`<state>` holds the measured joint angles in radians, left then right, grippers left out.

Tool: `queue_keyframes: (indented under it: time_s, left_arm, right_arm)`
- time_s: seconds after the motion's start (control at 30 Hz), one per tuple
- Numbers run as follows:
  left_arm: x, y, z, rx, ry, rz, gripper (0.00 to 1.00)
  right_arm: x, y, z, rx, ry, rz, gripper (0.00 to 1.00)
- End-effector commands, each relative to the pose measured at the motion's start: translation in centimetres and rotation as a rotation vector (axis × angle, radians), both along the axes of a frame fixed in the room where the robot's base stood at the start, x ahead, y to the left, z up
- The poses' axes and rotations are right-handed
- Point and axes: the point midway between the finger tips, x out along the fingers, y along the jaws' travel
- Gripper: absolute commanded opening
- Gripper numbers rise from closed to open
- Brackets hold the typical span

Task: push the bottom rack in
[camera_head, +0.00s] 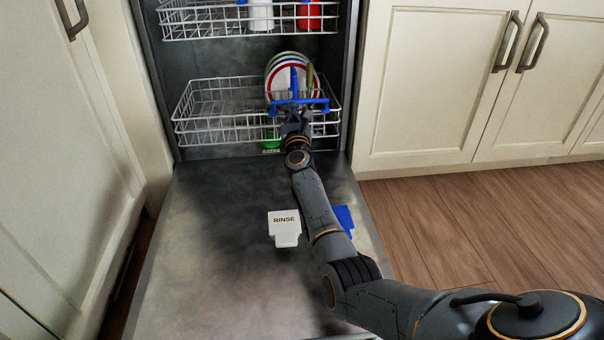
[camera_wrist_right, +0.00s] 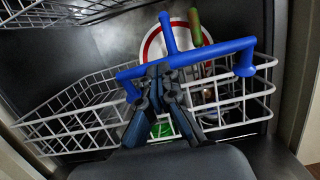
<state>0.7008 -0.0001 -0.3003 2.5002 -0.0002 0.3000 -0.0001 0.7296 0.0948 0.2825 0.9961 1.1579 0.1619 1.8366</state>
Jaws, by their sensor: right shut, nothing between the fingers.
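The white wire bottom rack (camera_head: 205,125) sits low in the dishwasher, its front edge near the tub opening; it also shows in the wrist view (camera_wrist_right: 50,133). A blue bar-shaped piece (camera_head: 318,102) is at the right part of the rack's front, and it spans the wrist view (camera_wrist_right: 212,57). My right gripper (camera_head: 297,114) is shut and empty, with its fingertips (camera_wrist_right: 160,72) at the blue piece; I cannot tell whether they touch it. Plates with coloured rims (camera_head: 280,66) stand upright in the rack behind it. My left gripper is not in view.
The upper rack (camera_head: 205,20) holds a white item (camera_head: 260,15) and a red item (camera_head: 308,14). The dishwasher door (camera_head: 210,260) lies open, bearing a white RINSE tag (camera_head: 284,235) and a blue piece (camera_head: 344,216) partly behind my arm. Cabinets (camera_head: 430,90) flank it.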

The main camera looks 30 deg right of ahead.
Motion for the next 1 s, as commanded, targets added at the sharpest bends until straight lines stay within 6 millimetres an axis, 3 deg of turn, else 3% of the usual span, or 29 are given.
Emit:
queue_keyframes:
  time_s: [0.1,0.5,1.0]
  left_arm:
    - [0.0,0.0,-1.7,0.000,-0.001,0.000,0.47]
    - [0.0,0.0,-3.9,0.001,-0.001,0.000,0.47]
    - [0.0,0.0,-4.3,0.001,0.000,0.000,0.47]
  right_arm:
    - [1.5,-0.9,-0.3,-0.003,-0.001,-0.002,0.00]
    - [4.8,-2.5,0.0,-0.004,0.001,-0.002,0.00]
    - [5.8,-2.9,0.1,0.000,-0.001,-0.001,0.00]
